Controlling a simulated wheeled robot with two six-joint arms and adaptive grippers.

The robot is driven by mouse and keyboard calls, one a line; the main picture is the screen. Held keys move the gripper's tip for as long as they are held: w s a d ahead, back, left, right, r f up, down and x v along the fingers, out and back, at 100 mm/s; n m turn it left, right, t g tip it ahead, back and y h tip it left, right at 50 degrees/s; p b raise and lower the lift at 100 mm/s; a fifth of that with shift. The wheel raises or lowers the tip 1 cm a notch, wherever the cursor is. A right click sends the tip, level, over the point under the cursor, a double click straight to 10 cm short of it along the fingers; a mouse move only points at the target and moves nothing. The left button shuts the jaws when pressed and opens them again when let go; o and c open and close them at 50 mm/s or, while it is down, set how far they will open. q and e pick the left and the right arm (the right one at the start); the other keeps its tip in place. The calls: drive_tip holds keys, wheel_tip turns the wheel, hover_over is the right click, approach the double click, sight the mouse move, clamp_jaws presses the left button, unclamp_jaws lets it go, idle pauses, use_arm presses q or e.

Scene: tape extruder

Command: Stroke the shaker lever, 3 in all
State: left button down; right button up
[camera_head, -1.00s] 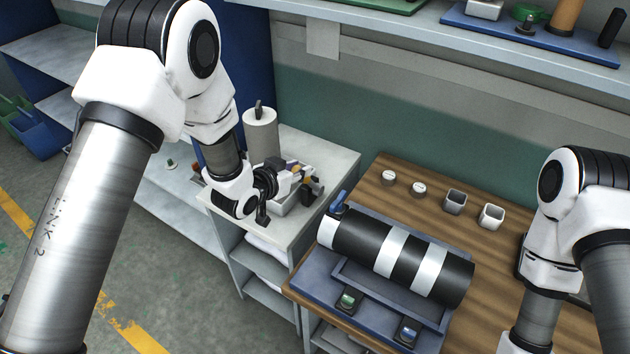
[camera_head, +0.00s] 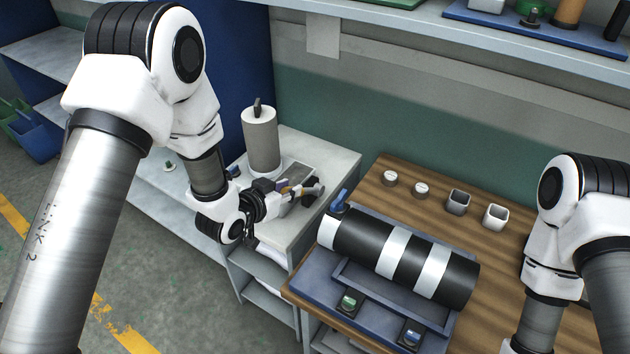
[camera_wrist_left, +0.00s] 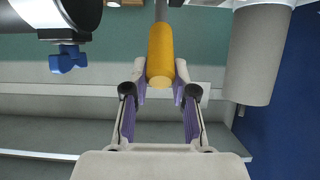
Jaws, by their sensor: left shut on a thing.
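My left gripper (camera_head: 302,190) is shut on a yellow-orange lever grip, low over the small grey side table. In the left wrist view the grip (camera_wrist_left: 161,57) lies between the two fingertips (camera_wrist_left: 160,88), with a grey rod running on beyond it. In the head view the gripper largely hides the lever, and only a little orange shows. A grey open-topped box (camera_head: 297,172) sits just behind the gripper; I cannot tell how the lever joins it. My right arm shows at the right edge, but its gripper is out of view.
A tall grey cylinder with a white top (camera_head: 261,140) stands close behind the gripper. A black-and-white striped roller (camera_head: 400,258) with a blue knob (camera_head: 340,200) lies on the wooden table to the right. Cups and round caps stand behind the roller.

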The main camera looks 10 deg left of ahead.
use_arm(q)
drive_tip(key=shift+s+a+f+b, duration=0.2)
drive_tip(key=shift+s+f+b, duration=0.35)
drive_tip(key=shift+f, duration=0.4)
drive_tip(key=shift+w+r+p, duration=0.2)
drive_tip(key=shift+r+p, duration=0.25)
drive_tip(key=shift+r, duration=0.05)
drive_tip(key=w+r+p, duration=0.1)
drive_tip(key=w+d+r+p, duration=0.1)
drive_tip(key=r, duration=0.1)
drive_tip(key=shift+w, duration=0.3)
drive_tip(key=shift+w+d+r+p, duration=0.2)
drive_tip(key=shift+w+r+p, duration=0.1)
drive_tip(key=shift+w, duration=0.15)
